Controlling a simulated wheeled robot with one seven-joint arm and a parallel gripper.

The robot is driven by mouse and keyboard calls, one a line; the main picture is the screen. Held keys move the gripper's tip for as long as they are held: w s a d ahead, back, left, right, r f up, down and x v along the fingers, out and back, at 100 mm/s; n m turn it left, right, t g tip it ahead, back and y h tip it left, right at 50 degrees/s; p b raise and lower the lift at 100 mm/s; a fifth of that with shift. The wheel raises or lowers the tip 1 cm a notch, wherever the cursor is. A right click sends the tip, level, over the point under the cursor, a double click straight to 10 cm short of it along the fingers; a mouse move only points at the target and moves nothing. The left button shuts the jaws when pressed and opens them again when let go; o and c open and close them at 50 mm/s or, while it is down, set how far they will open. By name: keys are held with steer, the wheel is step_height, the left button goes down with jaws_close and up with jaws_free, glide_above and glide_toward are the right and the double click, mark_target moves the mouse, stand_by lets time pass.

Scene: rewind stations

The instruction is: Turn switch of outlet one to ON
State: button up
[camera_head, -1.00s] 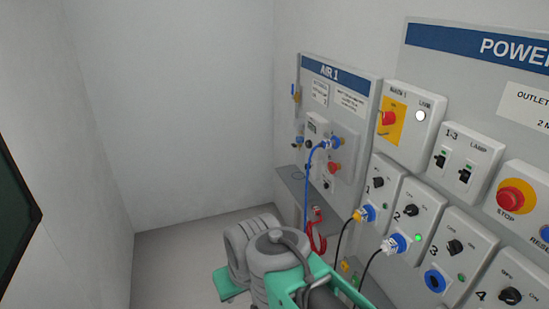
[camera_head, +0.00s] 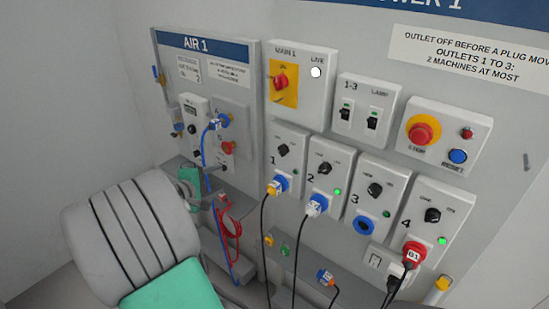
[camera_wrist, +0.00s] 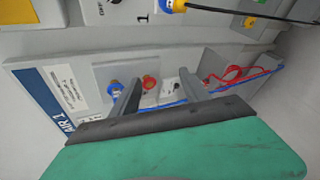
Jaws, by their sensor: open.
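Outlet one (camera_head: 287,166) is a pale box marked 1 on the power panel. Its black rotary switch (camera_head: 283,150) sits near the top; its pointing direction is too small to read. A yellow plug (camera_head: 273,188) with a black cable is in its blue socket. No lit green lamp is clear on this box, unlike outlet two (camera_head: 330,178). My gripper (camera_head: 216,182) is open and empty, left of outlet one, in front of the AIR 1 panel. In the wrist view its two grey fingers (camera_wrist: 158,92) are apart, with part of outlet one (camera_wrist: 125,12) at the top edge.
The AIR 1 panel (camera_head: 248,92) has a blue hose and a red coiled hose (camera_head: 230,222). Outlets three (camera_head: 372,192) and four (camera_head: 432,212) stand to the right. Cables hang from outlets one, two and four. A grey ledge (camera_head: 345,268) with connectors runs below.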

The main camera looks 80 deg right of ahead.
mark_target(280, 153)
steer(key=s+d+n+g+h, duration=0.1)
steer(key=s+d, duration=0.4)
steer(key=s+d+r+n+g+h+p, duration=0.1)
steer(key=s+d+n+g, duration=0.1)
steer(key=s+d, duration=0.3)
steer(key=s+d+r+n+g+h, duration=0.1)
steer(key=s+d+g, duration=0.1)
steer(key=s+d, duration=0.2)
steer(key=shift+s+d+r+h, duration=0.1)
steer(key=shift+s+d+h, duration=0.25)
steer(key=shift+s, duration=0.2)
jaws_close()
steer(key=shift+d, duration=0.15)
